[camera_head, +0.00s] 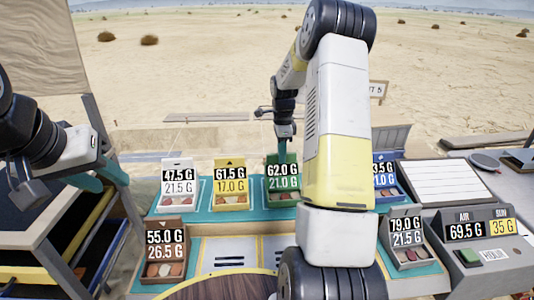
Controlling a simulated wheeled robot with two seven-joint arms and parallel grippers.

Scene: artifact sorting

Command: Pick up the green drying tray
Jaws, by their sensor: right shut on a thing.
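The green drying tray (271,172) stands in the back row on the teal mat, with a display reading 62.0 G over 21.0 G and reddish pieces in its front. My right gripper (282,152) reaches down from above and is shut on the upper edge of the green tray. My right arm hides the tray's right side. My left gripper (100,178) is at the far left, away from the trays, its two teal fingers apart and nothing visible between them.
White (178,163), yellow (230,163) and blue (391,165) trays share the back row. Brown (167,227) and grey (393,232) trays stand in front. A scale console (468,256) is at the right; a drawer cabinet (40,235) is at the left.

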